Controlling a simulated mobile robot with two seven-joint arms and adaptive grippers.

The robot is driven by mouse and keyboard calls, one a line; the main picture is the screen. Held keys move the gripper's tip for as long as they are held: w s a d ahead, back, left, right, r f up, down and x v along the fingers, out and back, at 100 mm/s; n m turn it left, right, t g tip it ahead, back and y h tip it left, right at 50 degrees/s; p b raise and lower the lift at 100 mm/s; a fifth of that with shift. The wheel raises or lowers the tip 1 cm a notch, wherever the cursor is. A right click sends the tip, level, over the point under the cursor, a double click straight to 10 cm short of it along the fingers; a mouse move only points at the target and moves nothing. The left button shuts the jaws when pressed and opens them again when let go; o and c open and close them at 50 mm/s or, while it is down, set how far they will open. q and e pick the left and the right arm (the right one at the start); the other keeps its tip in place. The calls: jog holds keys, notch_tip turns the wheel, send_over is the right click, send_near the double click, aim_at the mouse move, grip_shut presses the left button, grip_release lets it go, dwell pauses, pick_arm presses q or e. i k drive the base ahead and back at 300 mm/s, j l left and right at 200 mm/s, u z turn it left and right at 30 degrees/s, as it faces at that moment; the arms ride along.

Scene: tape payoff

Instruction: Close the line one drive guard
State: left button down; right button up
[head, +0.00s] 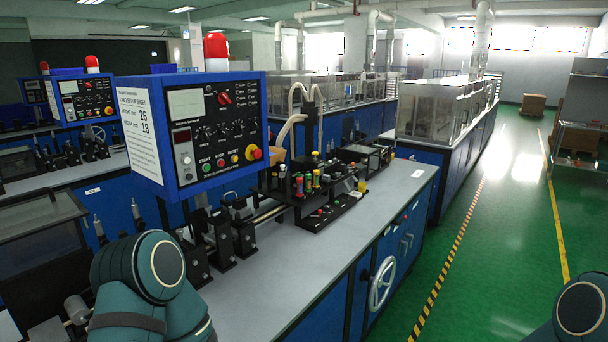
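A blue control box (205,130) stands close in front of me, with a sheet on its side that seems to read line 1 set-up sheet (140,135). A dark box-like cover with a see-through top (38,228) is at the left edge, partly cut off; I cannot tell whether it is the drive guard, or whether it is open or shut. A teal link of my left arm is at the lower left and part of my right arm at the lower right. Neither gripper is in view.
A grey-topped bench (280,270) with black fixtures (315,195) runs ahead, with a white handwheel (382,283) on its blue side. A second blue control box (82,98) is behind left. The green aisle (490,240) on the right is clear.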

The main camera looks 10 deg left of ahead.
aim_at(37, 244)
jog(key=u, duration=1.85)
jog(key=k+l, duration=0.1)
jog(key=l, duration=0.5)
jog(key=k+l+z, duration=0.15)
jog(key=l, duration=0.5)
jog(key=i, duration=0.05)
